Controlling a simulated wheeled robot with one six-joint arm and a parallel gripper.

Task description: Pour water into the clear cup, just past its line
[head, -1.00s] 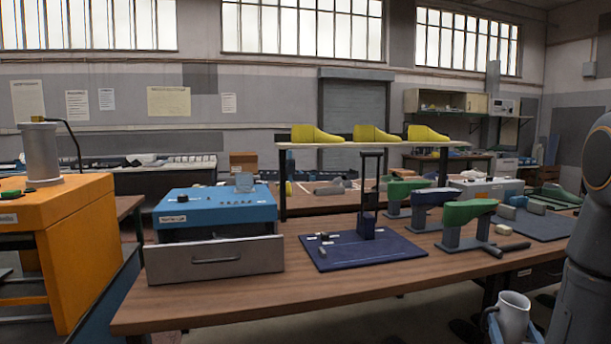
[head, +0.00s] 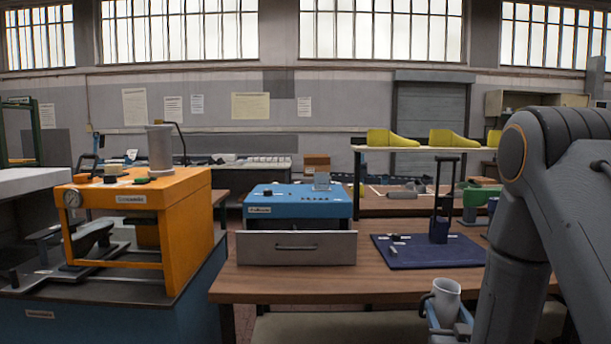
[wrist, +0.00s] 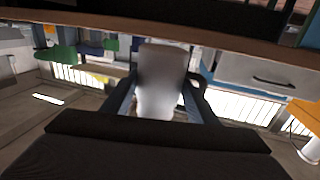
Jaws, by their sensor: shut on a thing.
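A small clear cup (head: 322,181) stands upright on top of the blue box (head: 290,200) on the wooden table. Its line and any water in it are too small to make out. My gripper (head: 447,326) is shut on a pale grey jug (head: 446,298) with a dark handle, low at the table's front edge, to the right of the cup and well apart from it. The jug looks about upright; its contents cannot be seen. In the wrist view the fingers (wrist: 163,105) sit on both sides of the jug (wrist: 160,78).
The blue box has a grey drawer front (head: 297,248) facing me. A dark blue mat (head: 425,252) with a stand lies to its right. An orange machine (head: 185,215) with a grey cylinder (head: 160,150) is at left. Yellow shoe lasts (head: 392,138) line a shelf behind.

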